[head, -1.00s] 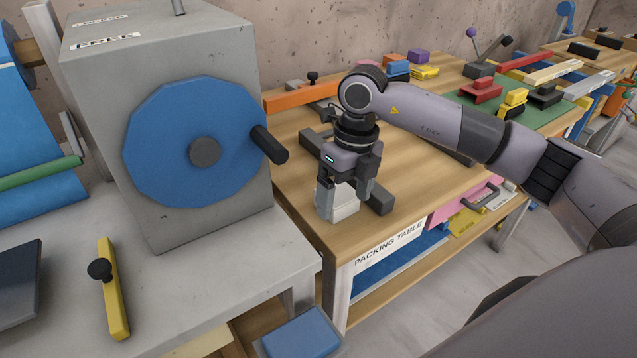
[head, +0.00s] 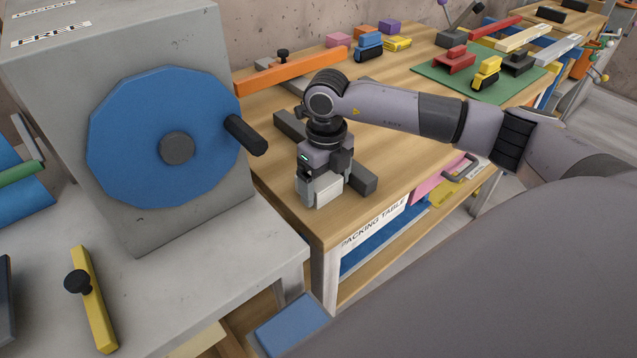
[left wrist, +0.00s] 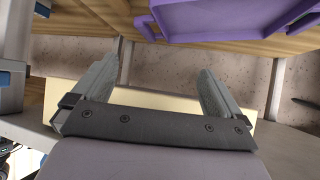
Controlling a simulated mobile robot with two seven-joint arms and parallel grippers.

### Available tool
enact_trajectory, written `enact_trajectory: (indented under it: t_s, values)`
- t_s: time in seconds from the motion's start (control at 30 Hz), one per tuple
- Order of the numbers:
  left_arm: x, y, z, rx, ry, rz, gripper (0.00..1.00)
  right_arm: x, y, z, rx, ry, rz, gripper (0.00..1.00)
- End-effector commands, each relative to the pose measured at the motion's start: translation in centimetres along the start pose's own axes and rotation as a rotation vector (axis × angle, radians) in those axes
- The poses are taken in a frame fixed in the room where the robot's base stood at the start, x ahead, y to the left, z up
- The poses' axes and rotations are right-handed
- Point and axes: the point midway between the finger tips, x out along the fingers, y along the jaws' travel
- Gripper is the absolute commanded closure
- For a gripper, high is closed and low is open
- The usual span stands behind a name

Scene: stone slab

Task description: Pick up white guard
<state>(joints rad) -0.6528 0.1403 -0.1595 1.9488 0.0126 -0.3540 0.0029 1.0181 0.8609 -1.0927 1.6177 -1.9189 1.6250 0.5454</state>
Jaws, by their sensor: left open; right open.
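A small whitish block (head: 328,190) stands on the packing table near its front left corner. My right gripper (head: 322,188) points down over it, open, with its fingers low around or beside the block; contact cannot be told. Dark grey bars (head: 360,179) lie beside and behind it. Long pale bars (head: 523,37) lie at the back right. Which pale thing is the white guard cannot be told for sure. My left gripper (left wrist: 162,62) is open and empty in the left wrist view, fingers apart, and is not seen in the head view.
A grey machine with a blue wheel (head: 125,135) and black handle (head: 245,134) stands left of the packing table (head: 270,190). An orange bar (head: 290,72) lies behind the gripper. A yellow bar (head: 92,300) lies on the grey bench. A purple object (left wrist: 230,18) is near the left gripper.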

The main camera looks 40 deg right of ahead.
Motion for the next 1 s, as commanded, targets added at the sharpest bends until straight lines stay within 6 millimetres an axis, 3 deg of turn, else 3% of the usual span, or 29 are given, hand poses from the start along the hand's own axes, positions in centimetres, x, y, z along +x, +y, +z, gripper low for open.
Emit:
enact_trajectory:
  t_s: [0.13, 0.23, 0.27, 0.67, 0.87, 1.0]
  values:
    - [0.0, 0.0, -0.1, 0.0, 0.001, 0.0, 0.0, 0.0, 0.0, 0.0, 0.0, 0.0, 0.0, 0.16]
    - [0.1, 0.0, -0.1, 0.0, 0.003, 0.0, 0.0, 0.0, 0.0, 0.0, 0.0, 0.0, 0.0, 0.49]
    - [0.1, 0.0, -0.1, 0.001, 0.003, 0.0, 0.0, 0.0, 0.0, 0.0, 0.0, 0.0, 0.0, 0.51]
    - [0.1, 0.0, -0.2, 0.001, 0.005, 0.0, 0.0, -0.6, 0.0, 0.0, 0.0, -0.001, 0.001, 0.51]
    - [0.2, 0.0, -0.1, 0.001, 0.005, 0.0, 0.0, -3.2, 0.0, 0.1, 0.0, -0.005, 0.0, 0.51]
    - [0.2, -0.1, -0.1, 0.001, 0.005, -0.001, 0.0, -6.8, 0.0, 0.1, 0.0, -0.008, 0.001, 0.51]
